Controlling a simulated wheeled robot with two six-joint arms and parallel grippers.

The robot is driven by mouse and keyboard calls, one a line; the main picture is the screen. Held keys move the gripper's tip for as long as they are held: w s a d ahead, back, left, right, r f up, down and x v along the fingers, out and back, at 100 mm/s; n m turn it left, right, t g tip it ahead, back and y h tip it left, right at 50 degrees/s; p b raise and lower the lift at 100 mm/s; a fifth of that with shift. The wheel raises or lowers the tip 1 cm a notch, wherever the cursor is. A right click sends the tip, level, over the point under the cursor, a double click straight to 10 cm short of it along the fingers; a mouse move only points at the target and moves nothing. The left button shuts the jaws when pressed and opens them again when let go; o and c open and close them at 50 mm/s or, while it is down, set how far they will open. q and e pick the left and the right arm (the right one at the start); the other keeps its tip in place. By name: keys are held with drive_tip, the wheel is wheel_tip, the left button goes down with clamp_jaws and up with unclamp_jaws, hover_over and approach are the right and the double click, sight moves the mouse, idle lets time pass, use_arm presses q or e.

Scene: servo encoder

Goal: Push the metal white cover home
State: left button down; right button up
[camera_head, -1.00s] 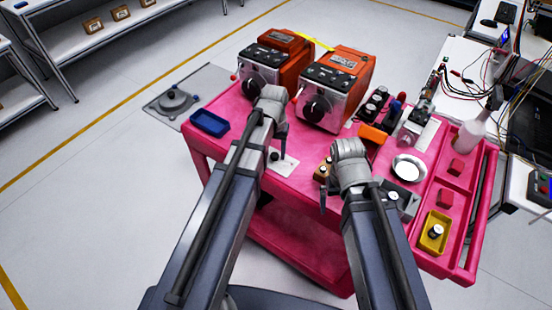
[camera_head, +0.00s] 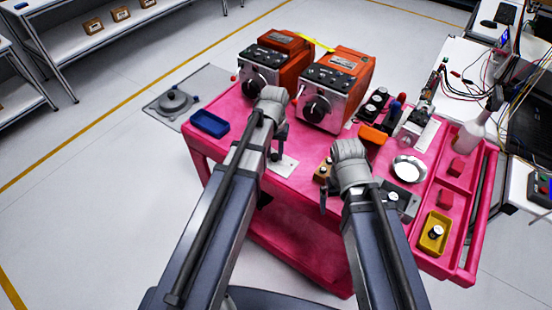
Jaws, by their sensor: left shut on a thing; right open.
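My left gripper (camera_head: 277,154) points down over a small white plate (camera_head: 286,166) on the pink cart. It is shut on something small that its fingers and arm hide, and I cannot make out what. I cannot clearly pick out the metal white cover; it may be hidden at my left gripper. My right gripper (camera_head: 323,198) hangs at the cart's near side, open and empty, partly hidden by its own wrist. A small brown block (camera_head: 322,172) sits just left of the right wrist.
Two orange-and-grey machines (camera_head: 333,85) stand at the cart's back. A blue tray (camera_head: 209,123) lies at the left. A round silver dish (camera_head: 409,168), a grey block (camera_head: 401,202), a yellow bin (camera_head: 434,233) and red blocks (camera_head: 457,167) crowd the right.

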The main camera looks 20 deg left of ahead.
sight(275, 156)
use_arm(q)
drive_tip(key=shift+r+p, duration=3.5)
drive_tip(key=shift+r, duration=0.05)
